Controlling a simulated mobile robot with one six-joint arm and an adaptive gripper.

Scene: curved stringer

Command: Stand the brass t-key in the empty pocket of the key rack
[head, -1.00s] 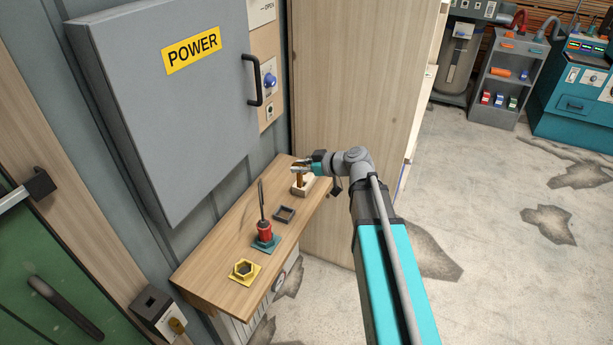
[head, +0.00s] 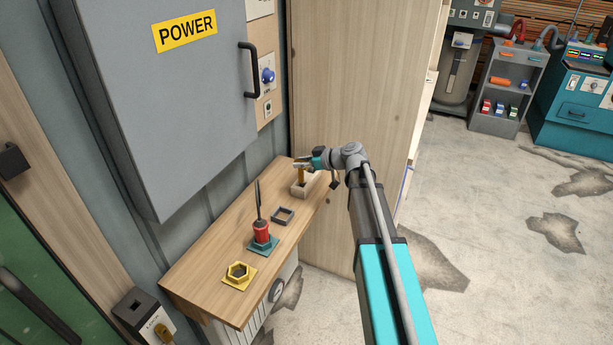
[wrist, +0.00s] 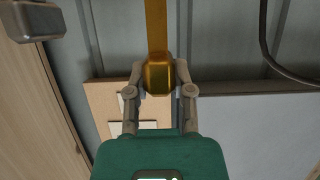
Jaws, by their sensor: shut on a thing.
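My gripper (head: 304,164) is shut on the brass t-key (head: 301,175) above the far end of the wooden shelf. In the wrist view the t-key (wrist: 158,75) is a golden bar with a thicker block between the fingertips. In the head view its lower part is just over or inside a pale open-topped holder (head: 301,191); I cannot tell whether it touches. A dark square open holder (head: 283,216) is nearby and looks empty. I cannot tell which holder is the key rack's pocket.
The grey POWER cabinet (head: 180,100) overhangs the shelf's left side. A wooden panel (head: 345,90) rises behind its far end. Open floor lies right.

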